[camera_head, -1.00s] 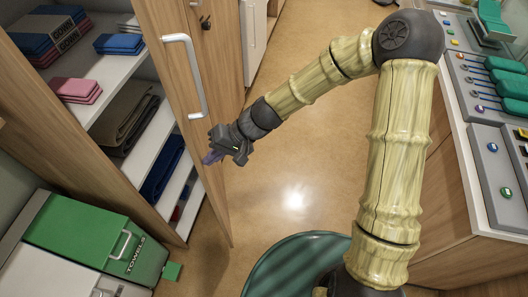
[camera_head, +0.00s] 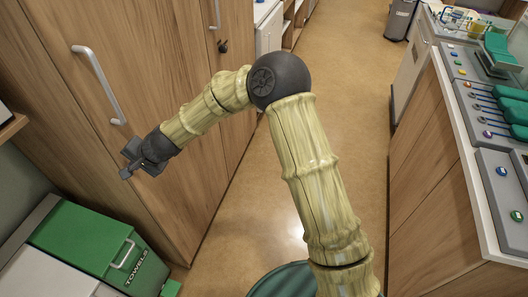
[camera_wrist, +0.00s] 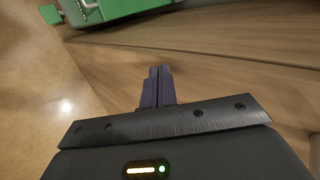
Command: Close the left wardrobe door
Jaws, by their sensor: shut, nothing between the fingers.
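The left wardrobe door (camera_head: 75,90) is a wood-grain panel with a pale bar handle (camera_head: 98,85). It covers the shelves and appears flush, or nearly so, with the right wardrobe door (camera_head: 228,110). My gripper (camera_head: 127,172) is at the lower part of the left door, below its handle. In the wrist view the purple fingers of my gripper (camera_wrist: 157,85) are together with nothing between them, close against the wood (camera_wrist: 200,55). Whether they touch it cannot be told.
A green towels bin (camera_head: 95,240) stands at the lower left; it also shows in the wrist view (camera_wrist: 115,10). A counter (camera_head: 485,110) with trays and instruments runs along the right. The floor (camera_head: 335,90) between is clear.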

